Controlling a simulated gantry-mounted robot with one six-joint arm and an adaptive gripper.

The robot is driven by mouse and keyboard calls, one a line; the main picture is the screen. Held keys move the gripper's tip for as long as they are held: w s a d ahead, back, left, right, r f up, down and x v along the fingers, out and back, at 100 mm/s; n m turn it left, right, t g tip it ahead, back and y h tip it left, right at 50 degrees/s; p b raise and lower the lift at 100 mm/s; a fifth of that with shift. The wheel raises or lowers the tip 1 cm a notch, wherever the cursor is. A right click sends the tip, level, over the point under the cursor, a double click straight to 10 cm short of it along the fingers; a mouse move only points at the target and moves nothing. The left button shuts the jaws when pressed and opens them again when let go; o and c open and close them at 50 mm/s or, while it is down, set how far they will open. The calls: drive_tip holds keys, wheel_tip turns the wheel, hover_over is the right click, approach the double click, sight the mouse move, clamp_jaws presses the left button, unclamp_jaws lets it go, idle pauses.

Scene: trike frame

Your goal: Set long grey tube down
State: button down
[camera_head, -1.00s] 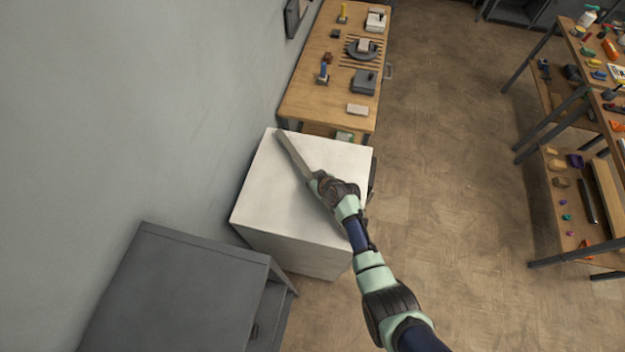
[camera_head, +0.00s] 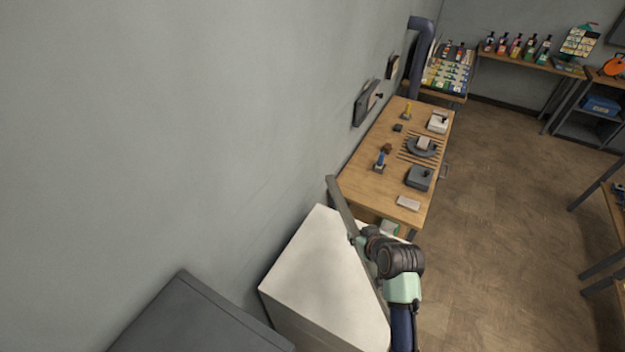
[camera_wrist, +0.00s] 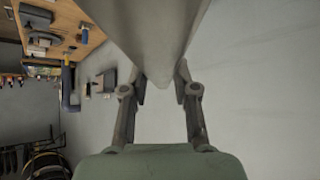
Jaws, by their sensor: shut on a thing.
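The long grey tube (camera_head: 342,205) is held in my gripper (camera_head: 366,244). In the head view it runs from its far upper-left end, beside the wooden bench, down across the edge of the white cabinet top, and part of it is hidden by my arm. In the wrist view the tube (camera_wrist: 150,30) fills the top middle, and my gripper (camera_wrist: 163,85) has its two fingers on either side of it. The white cabinet (camera_head: 315,275) has a bare top below the tube. I cannot tell whether the tube touches it.
A wooden bench (camera_head: 365,178) with tools and blocks stands beyond the cabinet. A dark grey cabinet (camera_head: 190,320) is at the bottom left. The grey wall (camera_head: 170,120) runs close along the left. The floor (camera_head: 500,220) to the right is open.

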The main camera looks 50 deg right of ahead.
drive_tip(key=s+a+r+p, duration=0.1)
drive_tip(key=s+a, duration=0.1)
drive_tip(key=a, duration=0.6)
drive_tip(key=s+a+r+p, duration=0.1)
drive_tip(key=s+a, duration=0.2)
drive_tip(key=a, duration=0.5)
drive_tip(key=shift+s+m+h, duration=0.15)
drive_tip(key=shift+m+h, duration=0.15)
drive_tip(key=shift+m, duration=0.1)
